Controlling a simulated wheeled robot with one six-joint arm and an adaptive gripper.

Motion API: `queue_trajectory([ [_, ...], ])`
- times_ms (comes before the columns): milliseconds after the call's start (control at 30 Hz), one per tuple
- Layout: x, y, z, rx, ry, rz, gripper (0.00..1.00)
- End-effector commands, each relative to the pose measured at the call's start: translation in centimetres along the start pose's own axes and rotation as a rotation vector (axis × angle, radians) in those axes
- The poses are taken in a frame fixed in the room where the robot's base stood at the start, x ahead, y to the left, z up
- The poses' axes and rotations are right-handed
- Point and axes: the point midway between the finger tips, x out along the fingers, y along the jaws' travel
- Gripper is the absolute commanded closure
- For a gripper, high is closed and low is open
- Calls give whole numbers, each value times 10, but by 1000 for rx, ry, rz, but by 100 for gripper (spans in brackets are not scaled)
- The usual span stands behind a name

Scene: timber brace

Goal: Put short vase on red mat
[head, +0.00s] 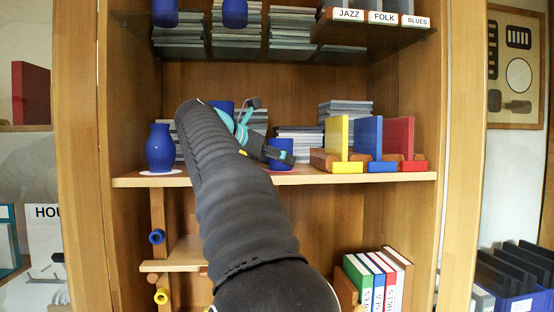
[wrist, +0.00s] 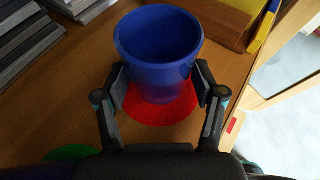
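A short blue vase (head: 281,152) stands upright at the front of the middle shelf, and it fills the top of the wrist view (wrist: 158,50). The red mat (wrist: 160,112) lies under it; only a thin red edge of the mat (head: 279,171) shows in the head view. The base of the vase is over the mat, and I see no clear gap between them. My gripper (wrist: 161,78) has one finger on each side of the vase, the pads appearing to touch its sides. In the head view my gripper (head: 272,154) reaches the vase from the left.
A taller blue vase (head: 160,149) stands on a pale mat at the left. Another blue object (head: 222,105) is partly hidden behind my arm. Stacks of cases fill the back. A green mat (wrist: 70,153) is partly visible.

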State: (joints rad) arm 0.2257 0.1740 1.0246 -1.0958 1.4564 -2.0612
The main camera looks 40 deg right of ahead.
Motion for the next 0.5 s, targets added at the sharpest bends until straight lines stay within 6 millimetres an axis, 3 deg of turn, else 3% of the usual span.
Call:
queue_trajectory([
  [267, -2, 0, 4, 2, 0, 0, 31],
  [500, -39, 1, 4, 0, 0, 6, 31],
])
